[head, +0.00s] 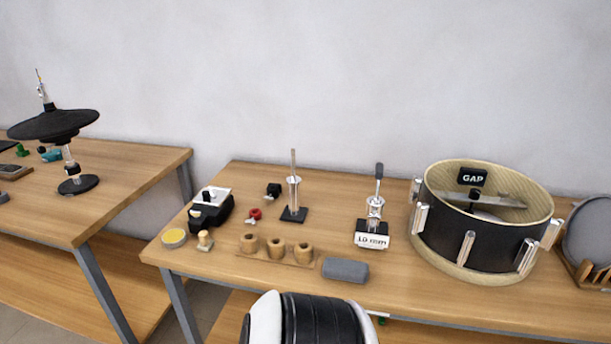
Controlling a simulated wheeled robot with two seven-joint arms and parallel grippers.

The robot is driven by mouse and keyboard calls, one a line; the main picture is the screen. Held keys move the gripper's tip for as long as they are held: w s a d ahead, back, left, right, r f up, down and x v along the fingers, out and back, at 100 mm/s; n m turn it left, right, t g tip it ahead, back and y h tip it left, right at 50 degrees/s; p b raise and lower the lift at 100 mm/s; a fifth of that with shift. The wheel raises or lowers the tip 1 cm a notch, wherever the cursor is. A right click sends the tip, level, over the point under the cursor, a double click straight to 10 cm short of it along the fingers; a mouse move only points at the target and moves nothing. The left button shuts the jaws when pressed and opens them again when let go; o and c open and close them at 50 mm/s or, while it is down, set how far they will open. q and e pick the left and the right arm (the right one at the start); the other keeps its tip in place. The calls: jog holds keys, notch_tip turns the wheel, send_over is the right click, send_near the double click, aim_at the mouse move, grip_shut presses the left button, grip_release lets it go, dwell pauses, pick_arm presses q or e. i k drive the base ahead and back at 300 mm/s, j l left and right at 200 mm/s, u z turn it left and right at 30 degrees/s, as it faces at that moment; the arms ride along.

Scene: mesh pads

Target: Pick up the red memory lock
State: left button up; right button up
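A small red piece (255,214), which looks like the red memory lock, lies on the right-hand wooden table (225,279). It is between a black box with a white top (211,208) and a metal rod on a black base (294,200). Its fine shape is too small to tell. Neither of my grippers is in view. A white and black part of my own body shows at the bottom middle, well in front of the red piece.
Around the red piece are a small black part (273,190), a wooden holder with round cups (276,250), a wooden knob (205,240) and a yellow-topped tin (174,238). A drum (478,247) stands at right. A cymbal stand (71,165) is on the left table.

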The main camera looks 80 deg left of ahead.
aim_at(255, 213)
jog(key=u, duration=3.1)
